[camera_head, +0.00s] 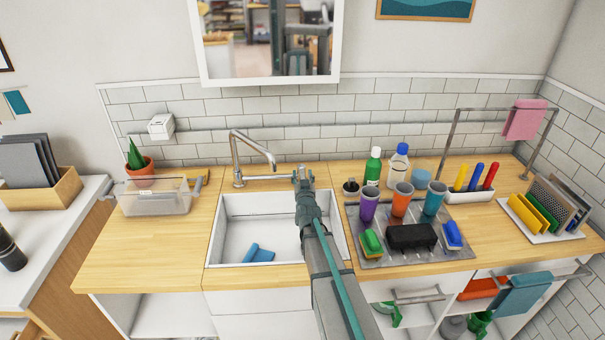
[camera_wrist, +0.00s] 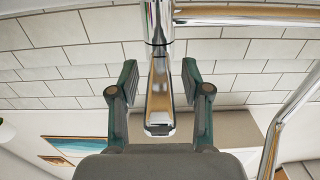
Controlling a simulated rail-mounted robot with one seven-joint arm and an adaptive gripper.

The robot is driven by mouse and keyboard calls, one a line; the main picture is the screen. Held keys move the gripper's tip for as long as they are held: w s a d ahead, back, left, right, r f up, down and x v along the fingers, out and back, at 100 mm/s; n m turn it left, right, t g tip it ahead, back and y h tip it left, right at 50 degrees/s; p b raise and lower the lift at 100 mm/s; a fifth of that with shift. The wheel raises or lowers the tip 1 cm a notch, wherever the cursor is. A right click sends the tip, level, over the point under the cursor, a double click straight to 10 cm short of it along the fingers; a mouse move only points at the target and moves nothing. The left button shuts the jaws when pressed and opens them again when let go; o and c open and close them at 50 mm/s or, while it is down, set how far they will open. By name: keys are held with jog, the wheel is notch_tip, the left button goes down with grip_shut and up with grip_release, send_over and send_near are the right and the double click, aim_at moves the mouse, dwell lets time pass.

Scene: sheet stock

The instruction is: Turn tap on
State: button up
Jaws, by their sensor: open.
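The chrome tap (camera_head: 236,152) stands at the back of the white sink (camera_head: 230,229), its spout arching up and over. A horizontal pipe (camera_head: 266,177) runs right from its base to my gripper (camera_head: 303,176), which hides that end in the head view. In the wrist view my gripper (camera_wrist: 160,82) is open, with one dark green finger on each side of the metal tap lever (camera_wrist: 159,100). Gaps show between the lever and both fingers. The tap's pipe (camera_wrist: 245,15) and the curved spout (camera_wrist: 287,115) are to the right in that view.
A blue cloth (camera_head: 259,253) lies in the sink. Right of it, a metal drainer (camera_head: 372,213) holds cups and sponges, with a green bottle (camera_head: 373,167) behind. A clear box (camera_head: 156,199) stands left. The left worktop (camera_head: 140,250) has free room.

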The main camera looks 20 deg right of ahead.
jog(key=shift+w, duration=0.2)
jog(key=shift+c, duration=0.3)
grip_shut()
jog(key=shift+d+f+b, duration=0.1)
jog(key=shift+f+b, duration=0.1)
jog(key=shift+b, duration=0.6)
